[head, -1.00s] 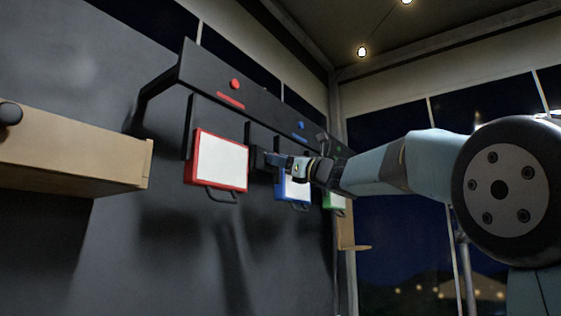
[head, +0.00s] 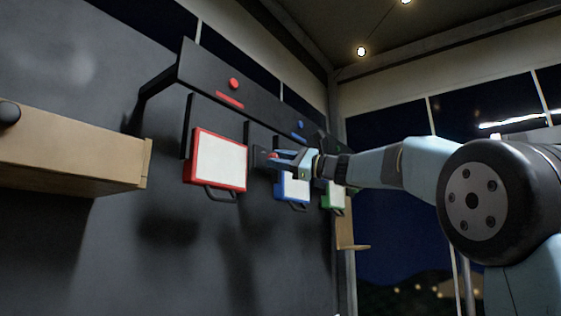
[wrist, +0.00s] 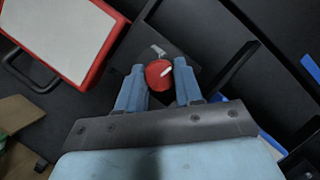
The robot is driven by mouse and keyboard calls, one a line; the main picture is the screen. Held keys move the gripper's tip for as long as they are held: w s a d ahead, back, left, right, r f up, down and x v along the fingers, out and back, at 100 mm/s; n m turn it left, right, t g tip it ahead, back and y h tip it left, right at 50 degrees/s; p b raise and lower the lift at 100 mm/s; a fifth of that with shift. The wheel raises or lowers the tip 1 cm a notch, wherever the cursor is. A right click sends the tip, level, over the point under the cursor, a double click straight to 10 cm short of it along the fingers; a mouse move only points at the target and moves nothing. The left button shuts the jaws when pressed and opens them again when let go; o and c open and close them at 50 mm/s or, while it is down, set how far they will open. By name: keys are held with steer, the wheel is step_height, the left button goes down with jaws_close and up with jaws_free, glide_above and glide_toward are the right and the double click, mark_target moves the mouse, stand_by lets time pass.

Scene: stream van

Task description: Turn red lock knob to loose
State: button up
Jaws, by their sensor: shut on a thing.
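The red lock knob (wrist: 158,74) shows in the wrist view as a round red knob with a white pointer mark on its face, on a dark plate (wrist: 190,43). A pale mark sits on the plate just above the knob. My gripper (wrist: 159,82) is shut on the knob, one blue finger on each side. In the head view my gripper (head: 283,158) reaches the plate between the red and blue panels, and only a bit of red shows at its tips. The red-framed panel (head: 218,160) hangs just left of it and also shows in the wrist view (wrist: 68,35).
A blue-framed panel (head: 292,187) and a green-framed panel (head: 334,196) hang to the right. A black rail (head: 205,75) with coloured buttons runs above. A wooden box (head: 70,150) juts out at the left.

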steer(key=n+g, duration=0.1)
steer(key=n, duration=0.2)
steer(key=n+g+h, duration=0.1)
steer(key=n, duration=0.2)
steer(key=shift+a, duration=0.1)
steer(key=n+h, duration=0.1)
steer(key=n, duration=0.1)
steer(key=n+g+h, duration=0.1)
steer(key=n, duration=0.2)
steer(key=shift+n, duration=0.3)
steer(key=o, duration=1)
steer(key=shift+o, duration=0.2)
steer(key=shift+r, duration=0.1)
steer(key=v, duration=1.3)
steer(key=shift+d, duration=0.4)
steer(key=shift+s, duration=0.1)
